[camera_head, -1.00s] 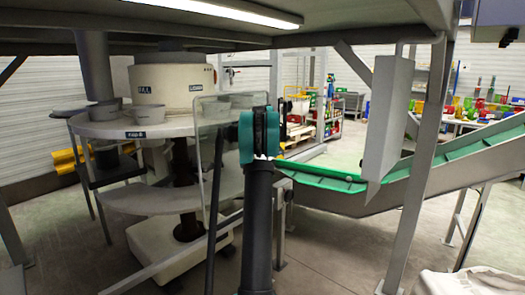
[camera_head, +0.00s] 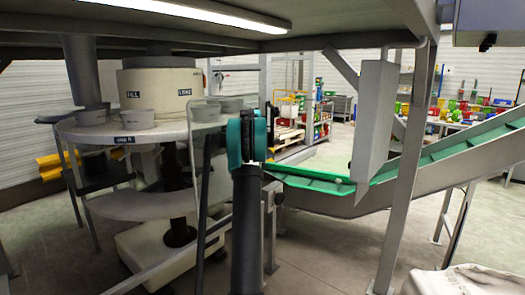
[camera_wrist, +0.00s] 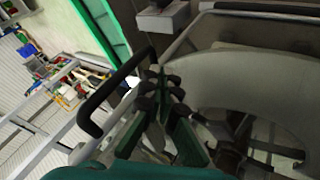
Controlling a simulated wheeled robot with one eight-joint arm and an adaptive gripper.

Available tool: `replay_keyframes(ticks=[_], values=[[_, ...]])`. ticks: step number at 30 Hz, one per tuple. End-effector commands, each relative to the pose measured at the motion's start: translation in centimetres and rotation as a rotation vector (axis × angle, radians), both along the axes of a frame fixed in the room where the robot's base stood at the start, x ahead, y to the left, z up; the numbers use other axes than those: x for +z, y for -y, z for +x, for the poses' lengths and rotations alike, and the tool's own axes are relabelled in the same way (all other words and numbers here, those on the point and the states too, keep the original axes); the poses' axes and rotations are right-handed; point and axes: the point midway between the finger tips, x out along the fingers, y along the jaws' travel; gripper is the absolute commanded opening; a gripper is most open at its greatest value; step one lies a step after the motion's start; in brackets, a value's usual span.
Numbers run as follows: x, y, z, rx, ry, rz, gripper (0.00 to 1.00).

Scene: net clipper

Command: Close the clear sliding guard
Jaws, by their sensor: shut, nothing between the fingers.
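The clear guard (camera_head: 208,125) is a see-through framed panel in front of the right side of the round machine, partly hidden behind my arm in the head view. In the wrist view its pale rounded frame (camera_wrist: 205,22) crosses the upper right. A black bar handle (camera_wrist: 108,92) stands out to the left of my fingers there. My gripper (camera_wrist: 166,84) is shut and empty, with its fingertips close to the handle's right end. Whether they touch it I cannot tell. In the head view the fingers are hidden behind my teal wrist.
The round table (camera_head: 95,135) carries several grey cups under a cream drum (camera_head: 160,88). A green conveyor (camera_head: 310,180) rises to the right. A grey post (camera_head: 400,190) and hanging plate (camera_head: 370,120) stand right of my arm. Floor between is clear.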

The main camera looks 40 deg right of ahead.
Motion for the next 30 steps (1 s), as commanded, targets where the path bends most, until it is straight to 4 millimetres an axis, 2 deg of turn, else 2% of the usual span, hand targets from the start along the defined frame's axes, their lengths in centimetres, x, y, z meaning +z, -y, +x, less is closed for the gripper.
replay_keyframes(ticks=[2,3,9,15,21,26,29,30], values=[[0.0,-1.4,0.1,0.003,0.000,0.001,0.00],[1.1,-1.6,-0.5,0.000,0.000,0.000,0.00],[4.6,-3.6,-2.3,0.001,-0.001,0.000,0.00],[7.0,-4.9,-3.5,0.000,-0.001,0.001,0.00],[7.9,-5.4,-4.0,0.000,-0.001,0.001,0.00],[8.0,-5.6,-4.1,0.001,0.000,0.002,0.00],[7.6,-6.9,-4.2,0.005,0.001,0.011,0.00],[7.3,-8.0,-4.4,0.008,0.002,0.018,0.00]])
